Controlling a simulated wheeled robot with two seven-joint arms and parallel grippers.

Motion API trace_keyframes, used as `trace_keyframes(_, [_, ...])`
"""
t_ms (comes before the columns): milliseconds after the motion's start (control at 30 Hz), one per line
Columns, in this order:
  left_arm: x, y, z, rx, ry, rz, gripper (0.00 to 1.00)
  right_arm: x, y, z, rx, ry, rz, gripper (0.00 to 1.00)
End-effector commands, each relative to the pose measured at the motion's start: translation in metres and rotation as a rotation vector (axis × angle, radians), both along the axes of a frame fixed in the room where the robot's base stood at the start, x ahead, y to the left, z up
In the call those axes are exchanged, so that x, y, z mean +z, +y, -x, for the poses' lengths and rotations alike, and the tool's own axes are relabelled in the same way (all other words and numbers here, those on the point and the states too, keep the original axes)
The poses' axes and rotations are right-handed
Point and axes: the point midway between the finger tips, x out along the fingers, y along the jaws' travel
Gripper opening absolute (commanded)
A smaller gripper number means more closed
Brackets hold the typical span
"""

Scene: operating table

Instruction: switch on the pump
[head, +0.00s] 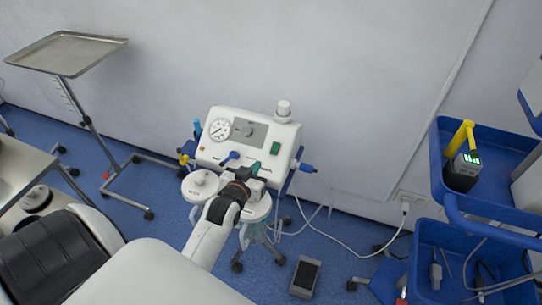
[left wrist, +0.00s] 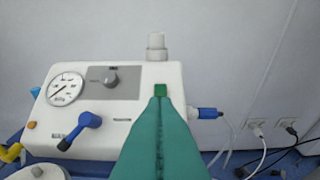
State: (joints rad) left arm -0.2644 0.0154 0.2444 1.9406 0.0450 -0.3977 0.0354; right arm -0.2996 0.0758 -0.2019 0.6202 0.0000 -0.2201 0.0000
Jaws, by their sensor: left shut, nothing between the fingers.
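The pump (head: 240,126) is a white box with a round gauge, a knob and a blue lever on its front. It stands on a wheeled stand by the wall. Its green switch (head: 275,148) is at the right of the front panel. My left gripper (head: 253,167) is shut and empty, in front of the panel, below and left of the switch in the head view. In the left wrist view the green fingers (left wrist: 159,100) point at the pump (left wrist: 112,78), and their tips overlap the lower edge of the green switch (left wrist: 160,90). I cannot tell if they touch it.
Two white-lidded jars (head: 200,185) hang below the pump's front, one partly behind my arm. A foot pedal (head: 305,276) lies on the floor. A blue trolley (head: 490,203) stands at the right, a steel tray stand (head: 68,53) at the left.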

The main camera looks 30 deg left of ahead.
Motion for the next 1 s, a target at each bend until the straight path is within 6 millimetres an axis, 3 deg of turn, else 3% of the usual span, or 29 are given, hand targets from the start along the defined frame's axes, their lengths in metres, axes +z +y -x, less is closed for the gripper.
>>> trace_keyframes(233, [-0.005, 0.004, -0.017, -0.001, 0.001, 0.000, 0.00, 0.001, -0.001, 0.001, 0.000, 0.001, 0.001, 0.36])
trace_keyframes(667, [-0.028, 0.023, -0.096, -0.001, 0.002, 0.000, 0.00, 0.003, -0.006, 0.001, -0.002, 0.001, 0.007, 0.36])
trace_keyframes(800, [-0.048, 0.025, -0.104, -0.001, 0.005, 0.001, 0.00, 0.002, -0.006, 0.001, -0.002, 0.001, 0.007, 0.36])
trace_keyframes(1000, [-0.061, 0.026, -0.111, -0.002, 0.003, -0.001, 0.00, 0.001, -0.006, 0.001, -0.002, 0.000, 0.007, 0.36])
